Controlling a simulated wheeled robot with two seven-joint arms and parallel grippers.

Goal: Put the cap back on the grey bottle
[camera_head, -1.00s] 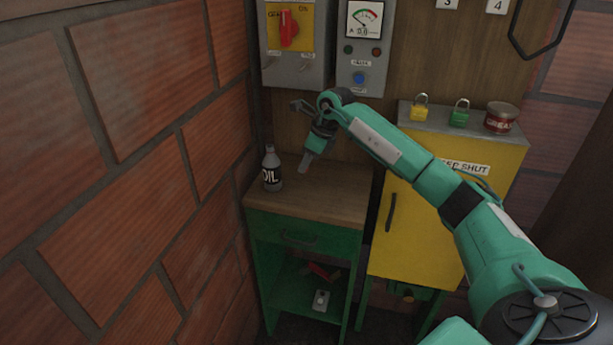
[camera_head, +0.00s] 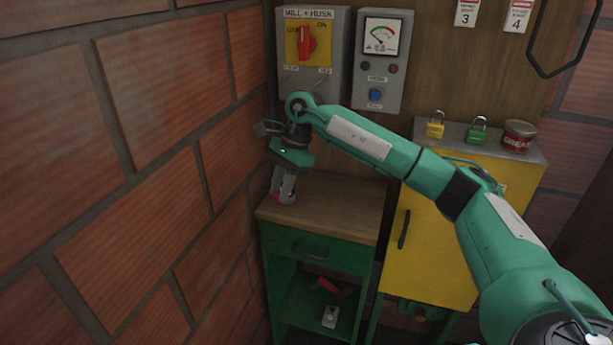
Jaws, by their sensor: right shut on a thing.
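The right gripper (camera_head: 285,197) points down over the left part of the small cabinet's wooden top, where the grey oil bottle stood in the earlier view. Its fingers are shut around the bottle's place, and the hand and fingers hide nearly all of the bottle. I cannot make out the cap. The left gripper is not in view.
The green cabinet's wooden top (camera_head: 345,205) is clear on the right. A brick wall (camera_head: 160,190) stands close on the left. Switch boxes (camera_head: 312,75) hang behind. A yellow cabinet (camera_head: 440,235) stands to the right, with two padlocks and a grease tin (camera_head: 519,136) on top.

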